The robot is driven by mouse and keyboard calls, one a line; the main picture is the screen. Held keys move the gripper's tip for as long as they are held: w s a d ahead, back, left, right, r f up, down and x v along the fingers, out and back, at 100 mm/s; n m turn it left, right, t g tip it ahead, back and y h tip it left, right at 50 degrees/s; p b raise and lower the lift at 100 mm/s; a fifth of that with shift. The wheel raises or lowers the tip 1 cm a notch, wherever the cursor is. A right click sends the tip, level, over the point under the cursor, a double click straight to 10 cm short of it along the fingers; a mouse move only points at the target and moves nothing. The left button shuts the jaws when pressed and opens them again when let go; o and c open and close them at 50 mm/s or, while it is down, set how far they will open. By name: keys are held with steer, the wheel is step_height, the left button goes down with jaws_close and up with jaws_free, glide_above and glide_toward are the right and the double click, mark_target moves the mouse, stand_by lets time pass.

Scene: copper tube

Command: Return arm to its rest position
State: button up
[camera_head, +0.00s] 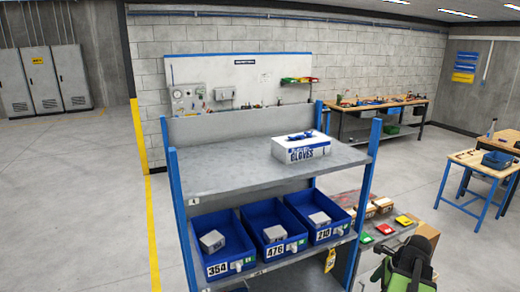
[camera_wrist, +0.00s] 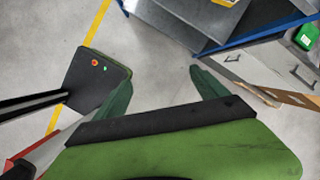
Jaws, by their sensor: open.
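My gripper (camera_wrist: 162,88) shows in the wrist view with its two green fingers spread wide apart. Nothing is between them; grey floor shows behind. It points down and is apart from the shelf. In the head view my green and black arm (camera_head: 408,265) is at the lower right, beside the shelf's right end. The fingers cannot be made out clearly there.
A blue-post shelf (camera_head: 235,178) stands in front, with a glove box (camera_head: 301,147) on top and three blue bins (camera_head: 272,232) below. It also edges the wrist view (camera_wrist: 268,34). Colored items and boxes lie right of it. Open floor (camera_head: 75,200) is at left.

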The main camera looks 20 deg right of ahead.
steer(key=w+a+f+n+g+b, duration=0.1)
steer(key=w+a+f+n+b, duration=0.25)
steer(key=w+a+n, duration=0.5)
steer(key=w+a+f+n+g+b, duration=0.15)
steer(key=w+a+f+n, duration=0.35)
steer(key=a, duration=0.7)
steer(key=w+a+f+n+h+b, duration=0.1)
steer(key=w+a+f+n+b, duration=0.1)
steer(key=a+n, duration=0.5)
steer(key=w+a+f+n+b, duration=0.2)
steer(key=a+n, duration=0.5)
steer(key=a, duration=1)
steer(key=shift+a+g+h+b, duration=0.35)
steer(key=shift+g+h+b, duration=0.1)
steer(key=shift+b, duration=0.3)
steer(key=shift+w, duration=0.15)
